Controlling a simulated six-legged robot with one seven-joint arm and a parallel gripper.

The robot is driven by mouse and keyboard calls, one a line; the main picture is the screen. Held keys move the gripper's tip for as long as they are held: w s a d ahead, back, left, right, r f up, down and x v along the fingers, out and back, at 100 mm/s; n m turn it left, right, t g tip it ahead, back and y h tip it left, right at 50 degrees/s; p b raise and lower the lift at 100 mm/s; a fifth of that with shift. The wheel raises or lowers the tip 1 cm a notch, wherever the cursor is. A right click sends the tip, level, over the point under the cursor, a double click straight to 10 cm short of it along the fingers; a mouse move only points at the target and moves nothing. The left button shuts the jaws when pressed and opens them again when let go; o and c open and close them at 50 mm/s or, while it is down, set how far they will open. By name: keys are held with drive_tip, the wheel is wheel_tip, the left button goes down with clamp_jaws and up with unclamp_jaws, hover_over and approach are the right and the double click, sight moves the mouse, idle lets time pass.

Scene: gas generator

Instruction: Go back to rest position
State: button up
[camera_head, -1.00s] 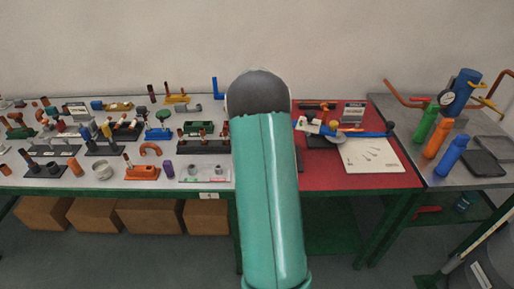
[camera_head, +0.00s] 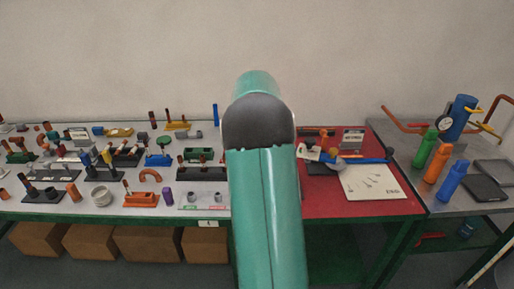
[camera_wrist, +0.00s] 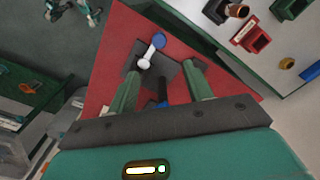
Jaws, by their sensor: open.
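My arm, teal with a dark joint, rises through the middle of the head view and hides part of the tables behind it. My gripper shows only in the wrist view (camera_wrist: 161,76), its two green fingers apart, pointing towards a red surface (camera_wrist: 106,62). A tool with white and blue parts (camera_wrist: 149,52) lies on a dark plate beyond the fingertips. I see nothing held, though a dark and blue part shows between the fingers and I cannot tell what it is.
A white table (camera_head: 223,212) with many fittings stands left. The red tabletop (camera_head: 402,208) right of my arm bears a white board (camera_head: 371,184) and a blue-handled tool (camera_head: 359,160). A grey metal table (camera_head: 450,207) with several bottles stands far right. Cardboard boxes (camera_head: 147,244) sit below.

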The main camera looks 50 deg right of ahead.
idle(0.4)
drive_tip(key=s+a+r+n+t, duration=0.1)
drive_tip(key=a+r+n, duration=0.4)
drive_tip(key=a, duration=0.8)
drive_tip(key=s+a+r+n+t, duration=0.15)
drive_tip(key=a+r+n, duration=0.35)
drive_tip(key=a, duration=0.8)
drive_tip(key=s+a+f+n+t, duration=0.2)
drive_tip(key=s+a+n+t, duration=0.1)
drive_tip(key=s+a+n, duration=0.6)
drive_tip(key=s+a, duration=0.4)
drive_tip(key=a, duration=0.4)
drive_tip(key=shift+s+a, duration=0.3)
drive_tip(key=shift+a, duration=0.05)
drive_tip(key=c, duration=0.3)
drive_tip(key=shift+d, duration=0.2)
